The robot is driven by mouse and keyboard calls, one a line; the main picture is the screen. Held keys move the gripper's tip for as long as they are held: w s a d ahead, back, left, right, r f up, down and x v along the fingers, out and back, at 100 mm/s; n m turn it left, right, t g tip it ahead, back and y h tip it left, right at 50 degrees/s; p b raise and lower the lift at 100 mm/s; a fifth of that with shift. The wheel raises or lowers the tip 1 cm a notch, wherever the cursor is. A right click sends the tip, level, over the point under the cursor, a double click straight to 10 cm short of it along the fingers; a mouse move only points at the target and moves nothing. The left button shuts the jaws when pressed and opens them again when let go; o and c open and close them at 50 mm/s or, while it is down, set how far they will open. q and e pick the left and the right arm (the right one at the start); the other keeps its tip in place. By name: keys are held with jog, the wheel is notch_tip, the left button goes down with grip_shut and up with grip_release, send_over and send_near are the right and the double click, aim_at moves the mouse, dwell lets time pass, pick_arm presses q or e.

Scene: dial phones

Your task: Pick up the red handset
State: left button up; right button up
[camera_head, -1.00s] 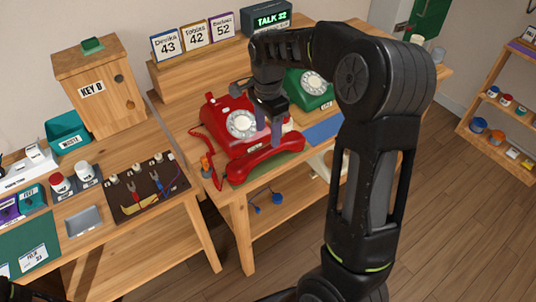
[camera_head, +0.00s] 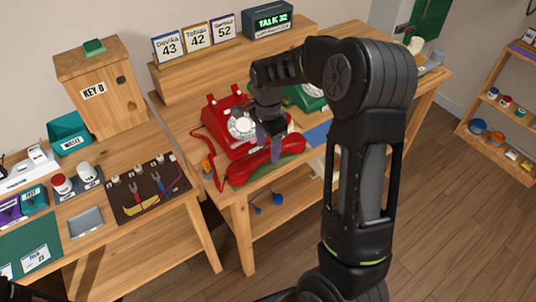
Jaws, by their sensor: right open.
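The red phone (camera_head: 219,118) with its white dial stands on the wooden table. The red handset (camera_head: 243,173) lies off its cradle in front of the phone, on a green mat (camera_head: 291,160). My right gripper (camera_head: 272,147) points down, open, with its fingers at the middle of the handset. One finger shows in front of the handset; whether they touch it I cannot tell. The gripper and wrist hide part of the phone and of the handset. My left gripper does not show.
A green phone (camera_head: 304,97) stands behind my right arm, partly hidden. Name cards and a "TALK 32" display (camera_head: 267,20) stand on the raised shelf behind. The left table holds a wooden key box (camera_head: 100,90) and a dark tool tray (camera_head: 150,188).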

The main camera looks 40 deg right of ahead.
notch_tip(320, 180, down, 2)
jog(key=shift+f, duration=0.15)
jog(key=shift+c, duration=0.4)
grip_shut()
dwell(0.5)
